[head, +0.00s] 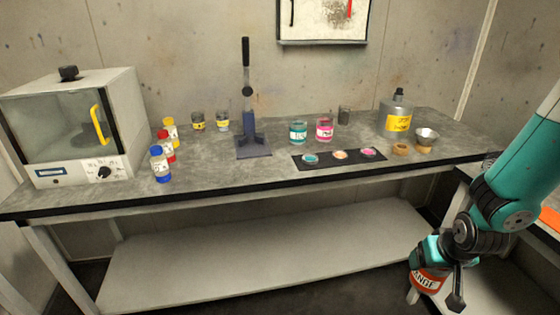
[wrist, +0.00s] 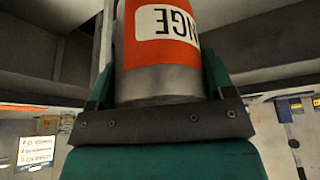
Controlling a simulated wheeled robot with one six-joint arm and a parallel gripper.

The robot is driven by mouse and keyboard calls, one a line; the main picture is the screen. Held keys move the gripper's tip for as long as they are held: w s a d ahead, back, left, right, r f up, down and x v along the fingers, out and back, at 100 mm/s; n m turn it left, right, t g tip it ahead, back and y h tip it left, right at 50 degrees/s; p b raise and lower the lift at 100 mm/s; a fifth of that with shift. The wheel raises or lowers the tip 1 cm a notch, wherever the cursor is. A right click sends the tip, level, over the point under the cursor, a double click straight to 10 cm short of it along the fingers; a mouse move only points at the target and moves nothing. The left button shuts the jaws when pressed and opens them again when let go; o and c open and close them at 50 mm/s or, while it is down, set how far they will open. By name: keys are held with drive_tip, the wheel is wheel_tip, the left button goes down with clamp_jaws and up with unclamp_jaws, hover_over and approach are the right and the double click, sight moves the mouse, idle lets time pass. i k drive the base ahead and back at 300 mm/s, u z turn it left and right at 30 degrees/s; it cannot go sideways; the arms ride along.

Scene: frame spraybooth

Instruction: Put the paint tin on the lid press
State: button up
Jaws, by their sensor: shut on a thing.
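The paint tin (head: 428,281) is metal with an orange and white label reading partly "NGE". It is held in my gripper (head: 440,272) at the lower right of the head view, in front of and below the bench top. In the wrist view the tin (wrist: 165,60) fills the middle, between the two jaws (wrist: 162,92). The jaws are shut on it. The lid press (head: 253,147) stands on the bench left of centre, with a dark base and a tall upright handle. Its base looks empty.
The grey bench (head: 215,172) has a lower shelf (head: 250,255). An oven (head: 75,125) and several capped bottles (head: 161,165) stand left of the press. Jars (head: 298,132), a black mat (head: 335,159) with small dishes, and a grey can (head: 396,115) stand to its right.

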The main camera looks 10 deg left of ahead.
sight(252, 146)
drive_tip(key=u, duration=0.85)
drive_tip(key=i, duration=0.7)
drive_tip(key=u, duration=0.1)
